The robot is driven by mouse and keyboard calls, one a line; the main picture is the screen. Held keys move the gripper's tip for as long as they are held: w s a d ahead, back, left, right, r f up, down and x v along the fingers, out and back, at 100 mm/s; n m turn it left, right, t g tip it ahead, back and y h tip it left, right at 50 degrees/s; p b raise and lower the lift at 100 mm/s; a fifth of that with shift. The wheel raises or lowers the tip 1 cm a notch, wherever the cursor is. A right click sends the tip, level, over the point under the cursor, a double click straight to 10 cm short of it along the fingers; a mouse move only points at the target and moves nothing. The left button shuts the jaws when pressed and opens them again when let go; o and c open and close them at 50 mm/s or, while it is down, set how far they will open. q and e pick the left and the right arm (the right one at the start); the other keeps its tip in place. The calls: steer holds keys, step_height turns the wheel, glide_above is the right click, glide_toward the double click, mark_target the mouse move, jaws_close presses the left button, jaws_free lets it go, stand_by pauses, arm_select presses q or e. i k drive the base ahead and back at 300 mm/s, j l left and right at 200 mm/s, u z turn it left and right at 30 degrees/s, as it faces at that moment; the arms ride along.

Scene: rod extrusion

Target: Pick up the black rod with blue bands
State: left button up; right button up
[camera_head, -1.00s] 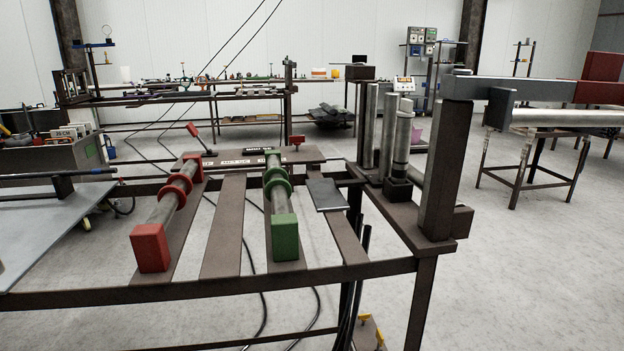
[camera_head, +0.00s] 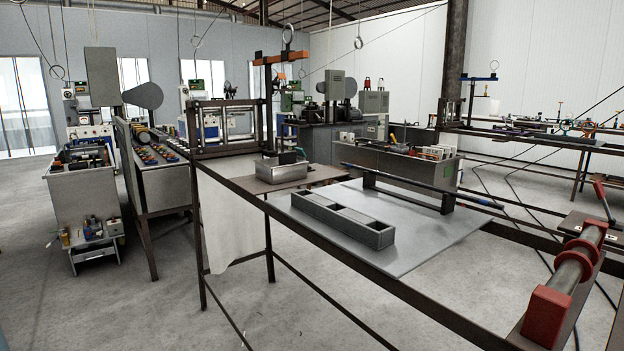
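A long thin dark rod (camera_head: 410,181) lies roughly level over a low dark stand on the grey plate, right of centre. Neither of my grippers shows in the head view.
A grey plate (camera_head: 440,236) carries a long grey box (camera_head: 342,222) with open compartments. A dark metal frame rail (camera_head: 300,240) runs diagonally in front. A red-ended roller (camera_head: 568,275) stands at the right. Crowded benches fill the left; floor (camera_head: 130,305) is open at front left.

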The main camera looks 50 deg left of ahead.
mark_target(458, 195)
steer(key=i+j+u, duration=0.15)
steer(key=u, duration=0.2)
steer(key=i+j+u, duration=0.4)
steer(key=u, duration=0.25)
steer(key=k+l+u, duration=0.15)
steer(key=k, duration=0.45)
steer(key=k+l+u, duration=0.2)
steer(key=k, duration=0.4)
steer(key=k+l+u, duration=0.15)
steer(key=k, duration=0.45)
steer(key=i+j+z, duration=0.1)
steer(key=i, duration=0.35)
steer(key=i+j+z, duration=0.15)
steer(key=i, duration=0.3)
steer(key=i+j+z, duration=0.1)
steer(key=i, duration=0.35)
steer(key=i+j+z, duration=0.15)
steer(key=i, duration=0.3)
steer(key=i+j+z, duration=0.1)
steer(key=j+z, duration=0.25)
steer(key=j, duration=0.65)
steer(key=j+z, duration=0.35)
steer(key=j, duration=0.6)
steer(key=k, duration=0.05)
